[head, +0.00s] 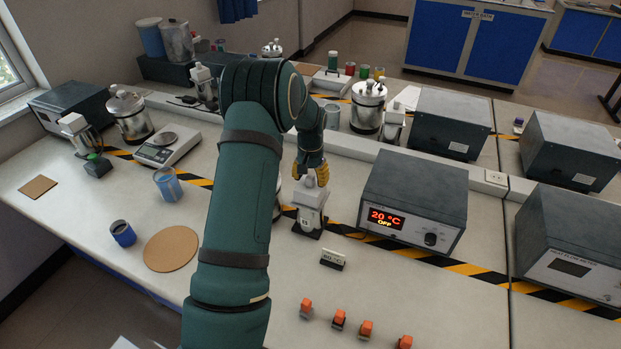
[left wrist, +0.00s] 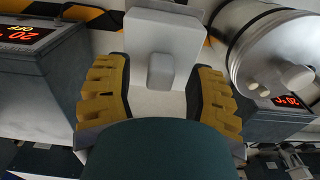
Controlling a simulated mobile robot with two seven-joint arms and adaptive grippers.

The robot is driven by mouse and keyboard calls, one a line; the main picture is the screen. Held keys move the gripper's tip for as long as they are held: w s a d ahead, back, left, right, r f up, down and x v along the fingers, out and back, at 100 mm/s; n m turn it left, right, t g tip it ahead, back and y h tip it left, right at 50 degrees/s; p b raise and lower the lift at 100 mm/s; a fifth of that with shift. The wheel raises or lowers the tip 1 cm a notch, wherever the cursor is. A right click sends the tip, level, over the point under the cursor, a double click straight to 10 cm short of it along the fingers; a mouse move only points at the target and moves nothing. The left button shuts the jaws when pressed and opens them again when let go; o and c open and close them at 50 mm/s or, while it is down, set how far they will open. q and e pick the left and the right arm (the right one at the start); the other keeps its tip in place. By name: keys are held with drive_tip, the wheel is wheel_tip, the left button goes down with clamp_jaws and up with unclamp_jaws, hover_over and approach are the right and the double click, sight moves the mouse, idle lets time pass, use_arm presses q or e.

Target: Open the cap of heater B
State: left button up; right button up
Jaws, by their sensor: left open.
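A white, upright device (head: 310,207) on a dark base stands left of a dark box with a red "20 °C OFF" display (head: 386,218). My left gripper (head: 311,176) is open, directly above the white device. In the left wrist view, its yellow fingers (left wrist: 158,72) lie on either side of the device's pale top (left wrist: 160,28), which has a small raised knob (left wrist: 161,70). Gaps show between fingers and knob. A metal vessel (left wrist: 262,50) is to the right there. The right gripper is not in view.
A round brown mat (head: 171,248), a blue cup (head: 123,233) and a beaker (head: 168,184) stand to the left. My left arm hides part of the bench.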

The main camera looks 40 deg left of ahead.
use_arm(q)
drive_tip(key=shift+f, duration=0.3)
clamp_jaws()
